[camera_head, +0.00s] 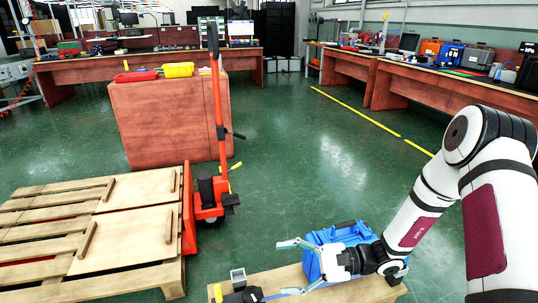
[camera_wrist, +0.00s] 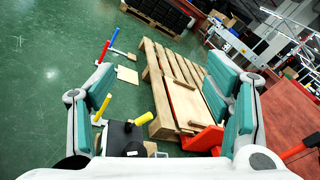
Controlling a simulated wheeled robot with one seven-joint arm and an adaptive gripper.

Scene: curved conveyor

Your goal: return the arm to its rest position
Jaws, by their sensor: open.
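My white arm reaches in from the right of the head view. My gripper (camera_head: 287,267) is open, with its two teal-padded fingers spread apart and pointing left, above a low wooden surface (camera_head: 374,292). Behind and beside it is a blue case (camera_head: 341,235), partly hidden by my gripper and wrist. I cannot tell whether they touch. In the wrist view my gripper (camera_wrist: 165,75) shows both fingers wide apart, with no object held between them.
A black item (camera_head: 242,296) and a small grey box (camera_head: 238,277) sit left of my gripper. Wooden pallets (camera_head: 95,235) and an orange pallet jack (camera_head: 211,190) stand at left. A reddish cabinet (camera_head: 170,125) is behind. Green floor is clear in the middle.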

